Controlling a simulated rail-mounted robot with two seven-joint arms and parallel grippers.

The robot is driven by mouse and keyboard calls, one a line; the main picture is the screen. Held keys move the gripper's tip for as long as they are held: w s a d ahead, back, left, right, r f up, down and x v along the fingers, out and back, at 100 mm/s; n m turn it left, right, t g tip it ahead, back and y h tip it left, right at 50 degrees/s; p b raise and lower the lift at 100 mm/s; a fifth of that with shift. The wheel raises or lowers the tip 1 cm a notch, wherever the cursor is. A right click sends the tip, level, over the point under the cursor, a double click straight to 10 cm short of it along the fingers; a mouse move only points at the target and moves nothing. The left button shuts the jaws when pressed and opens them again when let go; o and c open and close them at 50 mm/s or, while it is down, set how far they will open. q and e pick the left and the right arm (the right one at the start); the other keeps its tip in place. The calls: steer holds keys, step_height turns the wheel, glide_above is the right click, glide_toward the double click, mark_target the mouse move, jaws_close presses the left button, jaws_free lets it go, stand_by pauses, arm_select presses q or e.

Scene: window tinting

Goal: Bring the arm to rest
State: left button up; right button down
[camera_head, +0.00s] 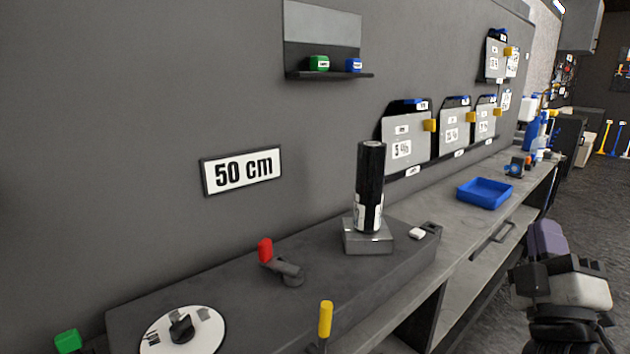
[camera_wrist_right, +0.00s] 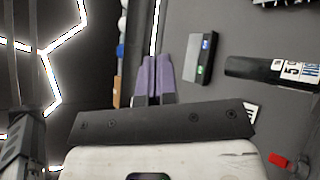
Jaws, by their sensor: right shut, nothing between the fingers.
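My right gripper (camera_head: 547,238) is at the lower right in the head view, with purple fingers pointing up, beyond the front edge of the workbench. The same fingers (camera_wrist_right: 154,78) stand close together in the right wrist view, shut with nothing between them. The gripper is apart from the bench and touches nothing that I can see. My left gripper is in neither view.
The grey workbench (camera_head: 415,300) carries a black roll (camera_head: 369,185) on a metal stand, a red-handled lever (camera_head: 266,250), a yellow-handled lever (camera_head: 325,318), a white dial (camera_head: 205,335) and a blue tray (camera_head: 485,193). The floor (camera_head: 600,215) at right looks free.

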steer(key=s+a+f+m+g+y+p, duration=0.2)
steer(key=s+f+m+g+p, duration=0.25)
steer(key=f, duration=0.45)
steer(key=s+a+f+m+g+y+p, duration=0.1)
steer(key=a+f+m+g+y+p, duration=0.15)
steer(key=f+g+p, duration=0.55)
steer(key=s+a+f+m+g+y+p, duration=0.1)
steer(key=s+a+f+g+p, duration=0.25)
steer(key=s, duration=0.55)
steer(key=s+f+g+y+p, duration=0.1)
steer(key=s+f+g+p, duration=0.1)
steer(key=s+f+p, duration=0.5)
steer(key=s+a+m+g+p, duration=0.1)
steer(key=s+g+p, duration=0.25)
steer(key=s, duration=0.85)
step_height(320, 180, up, 37)
steer(key=w+p, duration=0.1)
steer(key=p, duration=3.6)
steer(key=shift+a, duration=0.1)
